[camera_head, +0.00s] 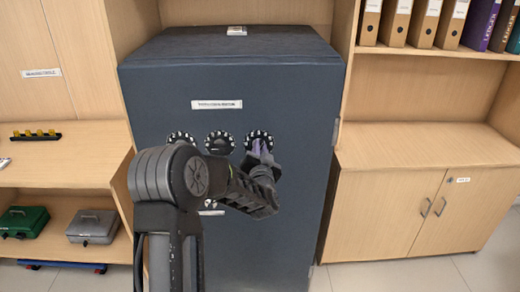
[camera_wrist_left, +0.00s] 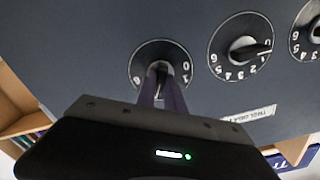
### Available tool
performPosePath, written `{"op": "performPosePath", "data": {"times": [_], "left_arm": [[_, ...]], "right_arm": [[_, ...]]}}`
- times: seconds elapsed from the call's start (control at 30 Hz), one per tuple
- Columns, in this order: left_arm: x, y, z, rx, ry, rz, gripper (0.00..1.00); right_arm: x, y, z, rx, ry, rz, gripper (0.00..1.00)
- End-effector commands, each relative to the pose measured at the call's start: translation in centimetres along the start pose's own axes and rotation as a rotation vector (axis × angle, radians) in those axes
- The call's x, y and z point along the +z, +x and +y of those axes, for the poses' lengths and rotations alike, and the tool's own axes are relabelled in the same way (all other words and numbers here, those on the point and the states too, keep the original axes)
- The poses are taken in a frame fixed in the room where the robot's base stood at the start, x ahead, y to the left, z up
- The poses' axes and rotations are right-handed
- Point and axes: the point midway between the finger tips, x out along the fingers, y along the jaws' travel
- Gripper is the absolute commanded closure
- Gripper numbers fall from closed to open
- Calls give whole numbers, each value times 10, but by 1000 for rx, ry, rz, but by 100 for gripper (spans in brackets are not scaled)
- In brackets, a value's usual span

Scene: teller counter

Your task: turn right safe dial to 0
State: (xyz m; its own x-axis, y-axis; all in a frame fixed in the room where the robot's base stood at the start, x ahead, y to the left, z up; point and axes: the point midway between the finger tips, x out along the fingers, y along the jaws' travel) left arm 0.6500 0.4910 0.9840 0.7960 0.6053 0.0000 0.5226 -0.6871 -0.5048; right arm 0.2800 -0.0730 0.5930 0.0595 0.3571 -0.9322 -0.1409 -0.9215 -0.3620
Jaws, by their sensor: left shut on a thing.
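The dark blue safe (camera_head: 300,100) stands in the middle of the head view with a row of three black dials on its front. My left gripper (camera_head: 260,147) is at the right safe dial (camera_head: 258,135), its fingers covering the dial's lower part. In the left wrist view, which looks turned over, the right safe dial (camera_wrist_left: 140,60) is the leftmost one. The fingers of my left gripper (camera_wrist_left: 160,72) are shut on its knob. Digits 0, 1 and 6 show on its rim; the knob's pointer is hidden. My right gripper is not in view.
The middle dial (camera_head: 219,143) and left dial (camera_head: 180,135) are beside it; the middle one also shows in the left wrist view (camera_wrist_left: 238,45). A white label (camera_head: 217,104) is above the dials. Wooden cabinets (camera_head: 400,195) flank the safe. Cash boxes (camera_head: 93,226) sit at lower left.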

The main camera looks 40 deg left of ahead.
Motion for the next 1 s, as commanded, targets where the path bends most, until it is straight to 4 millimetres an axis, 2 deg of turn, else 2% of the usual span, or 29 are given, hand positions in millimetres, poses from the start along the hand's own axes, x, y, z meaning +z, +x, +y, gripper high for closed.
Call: {"op": "performPosePath", "data": {"times": [0.57,0.77,1.0], "left_arm": [[1,0,1,1,-9,0,100],[2,0,1,0,-58,0,100],[4,0,2,-1,-191,2,100]], "right_arm": [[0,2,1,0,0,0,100],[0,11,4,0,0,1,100],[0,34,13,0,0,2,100]]}}
